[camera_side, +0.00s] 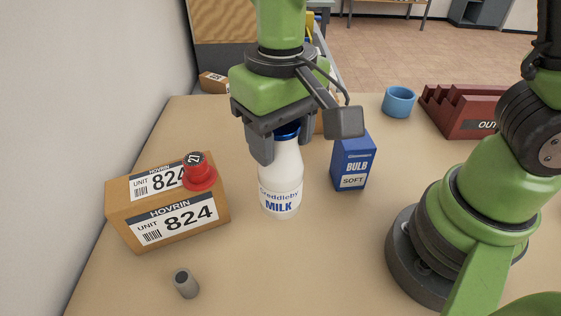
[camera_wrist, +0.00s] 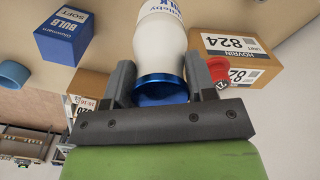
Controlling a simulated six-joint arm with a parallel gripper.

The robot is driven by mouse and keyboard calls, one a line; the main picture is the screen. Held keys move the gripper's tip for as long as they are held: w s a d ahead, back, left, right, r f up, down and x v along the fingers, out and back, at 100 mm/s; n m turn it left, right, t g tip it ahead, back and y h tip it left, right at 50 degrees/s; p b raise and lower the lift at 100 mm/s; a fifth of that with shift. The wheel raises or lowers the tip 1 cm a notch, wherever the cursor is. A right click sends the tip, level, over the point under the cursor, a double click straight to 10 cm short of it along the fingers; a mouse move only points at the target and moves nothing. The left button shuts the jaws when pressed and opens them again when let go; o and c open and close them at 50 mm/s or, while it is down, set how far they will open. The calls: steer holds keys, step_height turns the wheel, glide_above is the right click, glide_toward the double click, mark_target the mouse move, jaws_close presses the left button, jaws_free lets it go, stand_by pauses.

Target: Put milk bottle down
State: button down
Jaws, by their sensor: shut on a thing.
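The milk bottle (camera_side: 281,182) is white with a blue cap and blue "Creddleby MILK" lettering. It is upright in the side view, with its base at or very near the table (camera_side: 330,250); I cannot tell whether it touches. My gripper (camera_side: 280,148) is above it, shut on the bottle's neck just below the cap. In the wrist view the bottle (camera_wrist: 160,35) and its blue cap (camera_wrist: 160,88) sit between the two fingers (camera_wrist: 160,82).
A cardboard box (camera_side: 185,219) marked 824 stands left of the bottle, with a red object (camera_side: 199,173) on top. A blue bulb box (camera_side: 353,162) stands close on the right. A grey cylinder (camera_side: 186,283) is in front. A blue cup (camera_side: 398,102) and red tray (camera_side: 455,121) are behind right.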

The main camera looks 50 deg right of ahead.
steer(key=shift+r, duration=1.65)
steer(key=r, duration=0.4)
steer(key=shift+w+d+r, duration=0.15)
steer(key=shift+w+d, duration=0.1)
steer(key=shift+d, duration=0.15)
steer(key=w+d+m, duration=0.3)
steer(key=d+m, duration=0.5)
steer(key=d, duration=0.8)
steer(key=s+d+m, duration=0.4)
steer(key=s+d, duration=0.1)
steer(key=d, duration=0.4)
steer(key=s+d+m, duration=0.4)
steer(key=d+m, duration=0.1)
steer(key=d, duration=0.3)
step_height(320, 180, down, 15)
steer(key=shift+s+d, duration=0.1)
